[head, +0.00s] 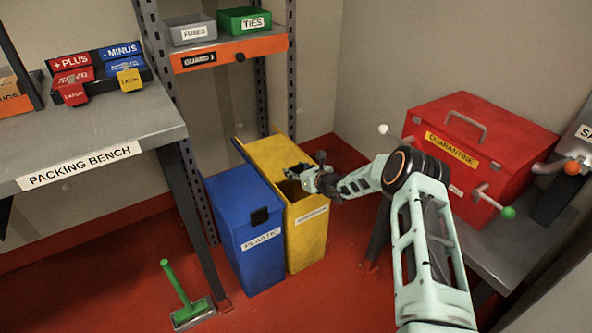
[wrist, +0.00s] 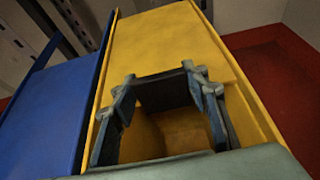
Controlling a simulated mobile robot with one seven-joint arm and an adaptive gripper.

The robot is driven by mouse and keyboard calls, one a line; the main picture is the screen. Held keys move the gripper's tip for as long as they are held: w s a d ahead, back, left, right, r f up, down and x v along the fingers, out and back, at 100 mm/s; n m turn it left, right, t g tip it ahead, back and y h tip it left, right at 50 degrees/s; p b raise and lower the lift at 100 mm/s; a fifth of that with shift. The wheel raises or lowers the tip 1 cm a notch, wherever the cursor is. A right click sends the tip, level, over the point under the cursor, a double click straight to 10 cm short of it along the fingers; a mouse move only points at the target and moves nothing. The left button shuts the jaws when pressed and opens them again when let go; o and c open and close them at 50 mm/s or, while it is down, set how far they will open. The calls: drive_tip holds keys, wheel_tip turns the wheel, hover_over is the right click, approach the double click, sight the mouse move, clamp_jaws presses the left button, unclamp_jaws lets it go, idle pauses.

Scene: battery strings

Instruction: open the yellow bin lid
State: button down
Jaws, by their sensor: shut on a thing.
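The yellow bin (head: 307,242) stands on the floor beside the blue bin. Its yellow lid (head: 268,155) sits shifted back, with its rear end sticking out past the bin's back. A dark opening shows at the front of the bin's top. In the wrist view the lid (wrist: 165,40) fills the upper middle, and the bin's inner walls show below it. My gripper (head: 303,180) is over the bin's top. In the wrist view my gripper (wrist: 165,84) has its fingers closed on a dark handle (wrist: 165,93) at the lid's front edge; the exact contact is partly hidden.
The blue bin (head: 246,228), lid closed, stands directly left. A shelf rack (head: 228,50) and packing bench (head: 90,135) are behind and left. A red quarantine box (head: 480,150) sits on a bench at right. A green-handled tool (head: 180,290) is on the floor.

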sight(285, 163)
drive_tip(key=shift+w+a+f+b, duration=0.1)
drive_tip(key=shift+w+a+b, duration=0.1)
drive_tip(key=shift+b, duration=0.1)
drive_tip(key=w+a+b, duration=0.1)
drive_tip(key=w, duration=0.1)
drive_tip(key=w+a+b, duration=0.2)
drive_tip(key=shift+w+a, duration=0.7)
drive_tip(key=shift+w, duration=0.4)
drive_tip(key=c, duration=1.1)
unclamp_jaws()
drive_tip(key=shift+d, duration=0.1)
